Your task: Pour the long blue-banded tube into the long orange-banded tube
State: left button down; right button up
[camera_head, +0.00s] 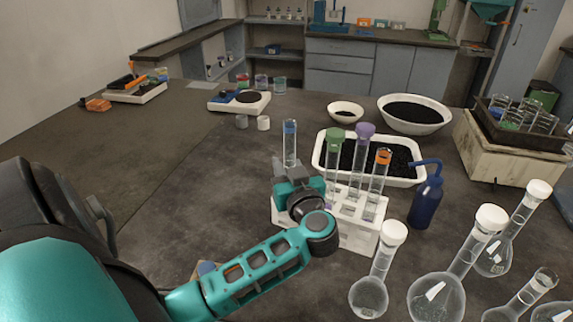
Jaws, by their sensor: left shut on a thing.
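The long blue-banded tube (290,145) stands upright at the left of the rack, a clear tube with a blue band at its top. My left gripper (293,166) is shut on its lower part, and the hand hides the tube's bottom. I cannot tell whether the tube is still seated in the rack. The long orange-banded tube (378,172) stands in the right part of the white rack (358,235), slightly tilted in the picture. The tubes' contents are too small to tell. My right gripper is not in view.
Green-banded (333,165) and purple-banded (360,160) tubes stand between the two. A white tray of dark grains (318,160) lies behind the rack. A blue wash bottle (427,203) and several glass flasks (437,297) crowd the right. The table to the left is mostly clear.

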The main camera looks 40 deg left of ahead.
aim_at(291, 134)
pick_arm(q)
jog(key=shift+r+p, duration=2.15)
jog(key=shift+p, duration=0.15)
jog(key=shift+r, duration=2.85)
